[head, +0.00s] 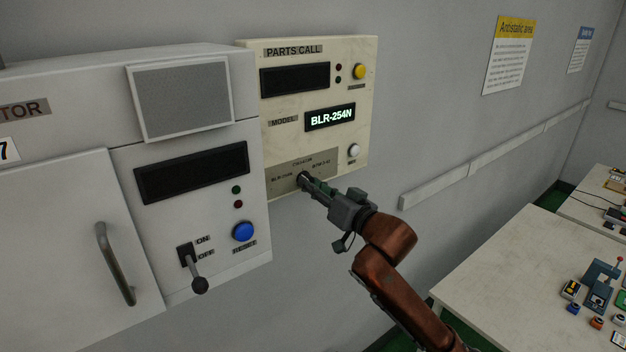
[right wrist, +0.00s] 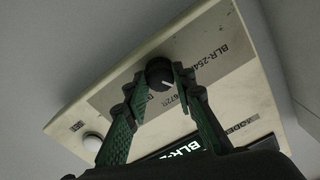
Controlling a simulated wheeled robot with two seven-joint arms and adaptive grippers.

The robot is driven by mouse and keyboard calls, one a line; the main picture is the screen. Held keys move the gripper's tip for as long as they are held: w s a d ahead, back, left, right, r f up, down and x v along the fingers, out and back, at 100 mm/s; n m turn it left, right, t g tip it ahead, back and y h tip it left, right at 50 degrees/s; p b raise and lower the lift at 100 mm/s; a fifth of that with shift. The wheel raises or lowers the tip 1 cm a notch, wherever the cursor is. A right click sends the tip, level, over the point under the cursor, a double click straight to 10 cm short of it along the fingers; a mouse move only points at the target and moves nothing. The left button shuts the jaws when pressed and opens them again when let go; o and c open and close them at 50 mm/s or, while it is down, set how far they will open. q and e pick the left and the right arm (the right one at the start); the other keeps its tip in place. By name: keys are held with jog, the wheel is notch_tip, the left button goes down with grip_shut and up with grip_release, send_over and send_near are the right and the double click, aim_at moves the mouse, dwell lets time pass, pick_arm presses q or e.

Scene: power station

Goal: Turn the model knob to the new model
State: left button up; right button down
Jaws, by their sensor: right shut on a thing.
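The parts call panel (head: 355,80) is a cream box on the wall, with a lit model display (head: 330,117) reading BLR-254N. The black model knob (right wrist: 160,73) sits on a tan label plate (head: 326,162) below the display. My right gripper (head: 305,182) reaches it from the lower right. In the right wrist view my right gripper (right wrist: 158,76) has its green fingers on both sides of the knob. A white mark on the knob points to the lower right of that picture. The gripper mostly hides the knob in the head view. My left gripper is out of view.
A white round button (head: 354,151) and a yellow button (head: 359,72) are on the panel. To the left is a grey cabinet with a lever switch (head: 195,268) and a blue button (head: 243,231). Tables (head: 520,270) with small parts stand at right.

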jog(key=shift+r+m+p, duration=0.1)
jog(key=shift+m+p, duration=2.35)
jog(key=shift+m, duration=0.55)
jog(key=c, duration=1.6)
grip_release()
jog(key=shift+s, duration=0.1)
jog(key=v, duration=1.2)
jog(key=shift+f, duration=0.2)
